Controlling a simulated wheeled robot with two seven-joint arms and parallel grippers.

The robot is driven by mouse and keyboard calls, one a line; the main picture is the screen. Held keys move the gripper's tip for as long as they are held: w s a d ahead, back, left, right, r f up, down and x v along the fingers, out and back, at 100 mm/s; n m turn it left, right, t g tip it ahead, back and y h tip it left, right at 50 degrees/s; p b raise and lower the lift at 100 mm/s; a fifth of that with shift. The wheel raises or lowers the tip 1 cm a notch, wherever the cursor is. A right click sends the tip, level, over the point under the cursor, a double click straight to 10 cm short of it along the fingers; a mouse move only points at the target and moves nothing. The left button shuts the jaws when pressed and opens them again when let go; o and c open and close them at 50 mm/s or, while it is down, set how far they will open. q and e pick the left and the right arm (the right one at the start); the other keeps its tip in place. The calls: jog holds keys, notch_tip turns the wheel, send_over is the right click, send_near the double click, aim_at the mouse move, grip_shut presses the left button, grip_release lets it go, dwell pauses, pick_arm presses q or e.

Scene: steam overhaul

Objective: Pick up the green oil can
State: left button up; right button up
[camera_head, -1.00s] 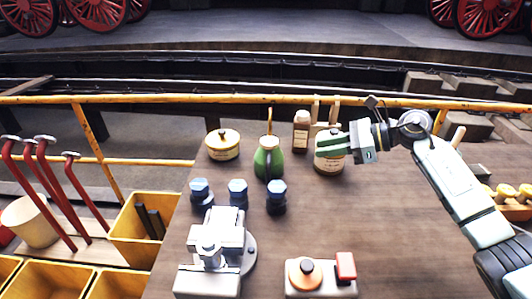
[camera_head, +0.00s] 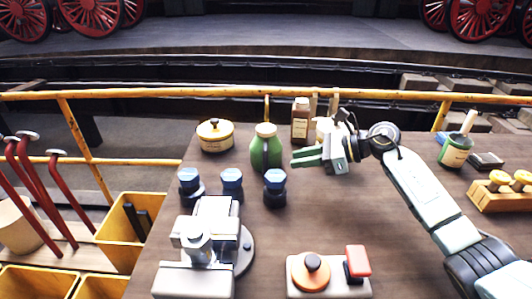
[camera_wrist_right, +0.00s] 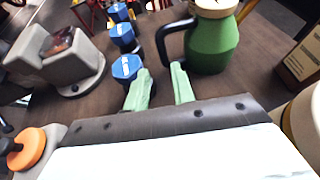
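The green oil can (camera_head: 266,148) stands upright at the back of the brown table, with a pale cap and a black handle on its near side. In the right wrist view the can (camera_wrist_right: 213,45) is just beyond the fingers, its black handle reaching left above the gap between them. My right gripper (camera_head: 296,158) is just right of the can in the head view, fingers pointing left. In the wrist view its two pale green fingers (camera_wrist_right: 159,86) are apart with nothing between them. My left gripper is not in view.
Several blue-topped parts (camera_head: 232,180) stand left and front of the can. A yellow tin (camera_head: 215,135) is to its left, a brown bottle (camera_head: 300,122) behind right. A grey vise (camera_head: 210,240) and an orange-knobbed block (camera_head: 312,272) are nearer. Table middle-right is clear apart from my arm.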

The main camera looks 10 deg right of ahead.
aim_at(271, 160)
jog(key=x, duration=0.3)
jog(key=shift+w+r+x, duration=0.1)
jog(key=shift+r+x, duration=0.1)
jog(key=shift+x, duration=1.15)
jog(key=shift+w+r+x, duration=0.1)
jog(key=shift+r+x, duration=0.1)
jog(key=shift+x, duration=1.15)
grip_shut()
jog(key=shift+r, duration=0.1)
